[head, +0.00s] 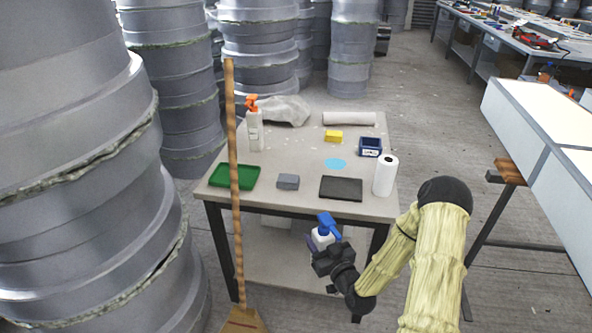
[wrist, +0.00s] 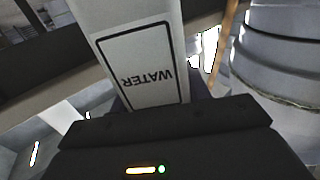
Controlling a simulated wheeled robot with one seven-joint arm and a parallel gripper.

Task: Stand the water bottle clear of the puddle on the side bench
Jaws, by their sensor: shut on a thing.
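The water bottle (head: 322,238) is white with a blue spray head, and its WATER label shows in the wrist view (wrist: 142,65). My gripper (head: 328,254) is shut on it in front of the bench's near edge. The spray head points up, with the bottle slightly tilted; its lower part is hidden by my gripper. In the wrist view the dark gripper body (wrist: 165,125) covers part of the bottle. The puddle (head: 335,164) is a flat light-blue patch on the side bench (head: 268,193), right of the middle of the top.
Around the puddle are a yellow block (head: 333,136), a blue bin (head: 370,146), a black pad (head: 341,188), a grey block (head: 288,182) and a white roll (head: 385,176). A green tray (head: 234,177), orange-topped spray bottle (head: 255,130) and broom (head: 235,180) are left. Bare bench shows left of the puddle.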

